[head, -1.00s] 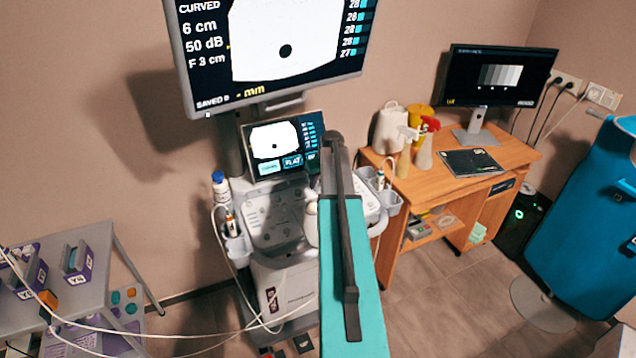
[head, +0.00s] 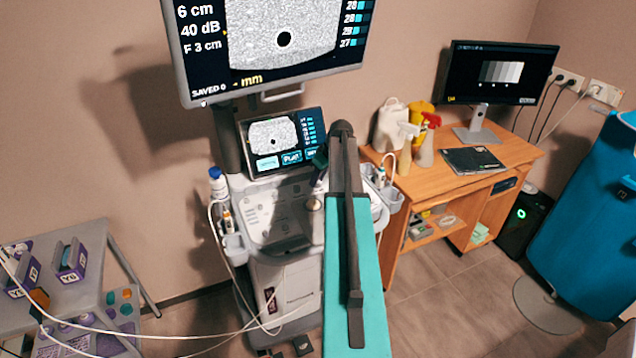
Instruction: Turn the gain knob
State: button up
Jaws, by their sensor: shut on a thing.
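The ultrasound machine's control panel (head: 275,210) stands at centre, partly behind my arm. A small dark part of my gripper (head: 319,178) shows just left of my arm, low over the panel's upper right. Its fingers are shut, and the gain knob between them is too hidden to make out. A pale round control (head: 313,203) sits just below. The large monitor (head: 275,48) reads 40 dB and shows a grey speckled scan with a dark round spot. The small touch screen (head: 283,143) shows the same scan.
A blue-capped bottle (head: 218,186) and probe holders flank the panel. A wooden desk (head: 510,155) with spray bottles and a second monitor (head: 498,75) is at right. A grey side table (head: 85,262) is at lower left. Pale cables cross the lower left.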

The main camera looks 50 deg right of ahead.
jog(key=shift+n+b, duration=0.35)
jog(key=shift+n, duration=0.25)
jog(key=shift+y, duration=0.3)
jog(key=o, duration=1)
jog(key=shift+o, duration=0.2)
jog(key=shift+r, duration=0.2)
jog(key=b+v, duration=0.3)
jog(key=v, duration=1)
jog(key=shift+r+b, duration=0.3)
jog(key=shift+s+f, duration=0.1)
jog(key=shift+s, duration=0.05)
